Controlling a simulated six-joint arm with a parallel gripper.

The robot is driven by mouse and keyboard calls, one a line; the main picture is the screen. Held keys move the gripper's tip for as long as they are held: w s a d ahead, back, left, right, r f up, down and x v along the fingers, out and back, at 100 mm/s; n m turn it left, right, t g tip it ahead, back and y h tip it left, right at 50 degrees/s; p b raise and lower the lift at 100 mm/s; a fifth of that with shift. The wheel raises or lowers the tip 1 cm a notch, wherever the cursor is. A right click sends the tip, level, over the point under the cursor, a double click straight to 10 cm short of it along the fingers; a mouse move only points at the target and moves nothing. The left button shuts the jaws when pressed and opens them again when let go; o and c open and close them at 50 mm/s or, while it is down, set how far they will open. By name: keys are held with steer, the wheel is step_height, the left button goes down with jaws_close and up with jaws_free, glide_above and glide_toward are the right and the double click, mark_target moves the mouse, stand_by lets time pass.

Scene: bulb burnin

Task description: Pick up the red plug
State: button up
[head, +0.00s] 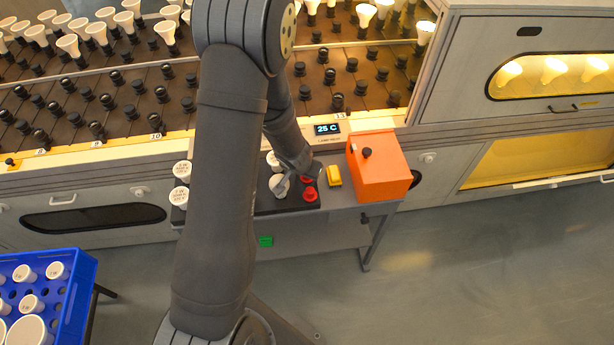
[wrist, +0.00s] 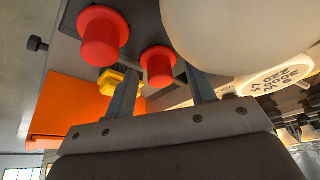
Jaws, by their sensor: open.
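Two red plugs with round flanged ends show on the dark panel. In the wrist view, one red plug (wrist: 158,66) appears between my open fingers, and a larger-looking red plug (wrist: 103,38) is up and to the left, outside them. My gripper (wrist: 160,76) is open, and I see no contact with either plug. In the head view, one red plug (head: 310,194) shows clearly beside my wrist; the other (head: 306,179) is partly covered by it. My fingertips are hard to make out in the head view.
A large pale rounded object (wrist: 225,35) crowds the right finger. A labelled white round piece (wrist: 280,76) lies beyond it. A yellow block (head: 334,176) and an orange box (head: 379,166) stand right of the plugs. White labelled cylinders (head: 181,171) stand at the left.

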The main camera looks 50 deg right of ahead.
steer(key=c, duration=0.7)
steer(key=shift+r, duration=0.3)
steer(key=shift+c, duration=0.2)
